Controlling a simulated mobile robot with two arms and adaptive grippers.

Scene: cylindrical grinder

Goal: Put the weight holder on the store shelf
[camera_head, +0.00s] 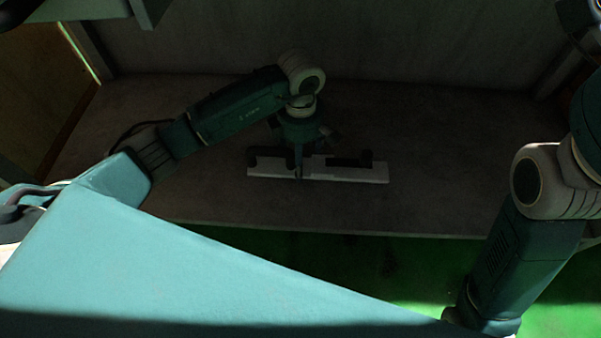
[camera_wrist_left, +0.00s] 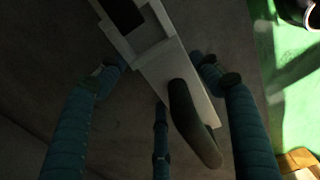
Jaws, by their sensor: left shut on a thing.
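The weight holder is a long pale bar (camera_head: 345,174) with dark rounded parts on it, over the grey store shelf (camera_head: 440,150). My left gripper (camera_head: 299,160) points down and is shut on the bar left of its middle. In the left wrist view the bar (camera_wrist_left: 190,68) runs diagonally between the fingers of the gripper (camera_wrist_left: 160,66), with a dark cylinder (camera_wrist_left: 190,115) on it. I cannot tell whether the bar touches the shelf surface. My right arm comes down at the right of the head view, and its gripper is out of view.
The shelf has a back wall (camera_head: 400,40) and a post at its left end. Its surface is clear to the right of the bar. A green floor (camera_head: 400,262) lies below the front edge. The scene is dim.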

